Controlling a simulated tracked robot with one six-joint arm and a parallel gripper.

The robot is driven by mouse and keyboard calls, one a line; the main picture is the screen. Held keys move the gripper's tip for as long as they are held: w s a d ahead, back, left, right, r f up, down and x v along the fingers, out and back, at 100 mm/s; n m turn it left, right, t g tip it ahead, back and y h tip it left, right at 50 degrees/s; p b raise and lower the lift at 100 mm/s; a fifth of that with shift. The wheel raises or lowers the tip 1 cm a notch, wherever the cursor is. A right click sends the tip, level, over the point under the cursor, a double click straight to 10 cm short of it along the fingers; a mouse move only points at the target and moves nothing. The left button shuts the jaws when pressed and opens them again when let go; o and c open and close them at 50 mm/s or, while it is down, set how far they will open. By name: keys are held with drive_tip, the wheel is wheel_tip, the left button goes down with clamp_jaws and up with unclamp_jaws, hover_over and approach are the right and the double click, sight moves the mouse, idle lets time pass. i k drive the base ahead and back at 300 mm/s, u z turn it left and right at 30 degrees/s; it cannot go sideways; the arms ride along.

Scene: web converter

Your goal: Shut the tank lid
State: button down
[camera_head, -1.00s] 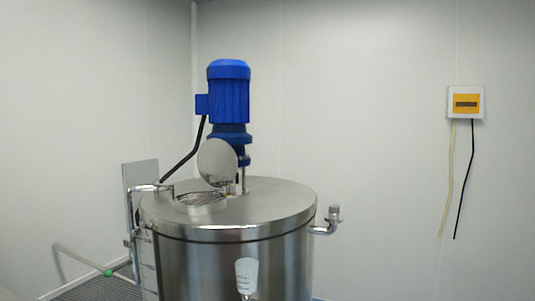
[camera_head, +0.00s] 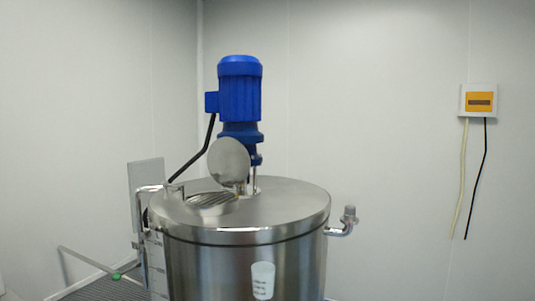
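The tank (camera_head: 270,208) is a round stainless-steel vessel in the middle of the head view. Its small round lid (camera_head: 229,161) stands raised, almost upright, on the tank's top in front of the blue motor. The opening (camera_head: 209,200) in the top, just in front of the lid, is uncovered and shows a metal grate. My gripper is not in view.
A blue motor (camera_head: 240,92) with a black cable rises behind the lid. A bent pipe (camera_head: 146,198) is at the tank's left and a pipe fitting (camera_head: 346,222) sticks out at its right. A wall box (camera_head: 478,101) with hanging cables is at the right.

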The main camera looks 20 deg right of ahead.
sight(228, 160)
drive_tip(key=i, duration=1)
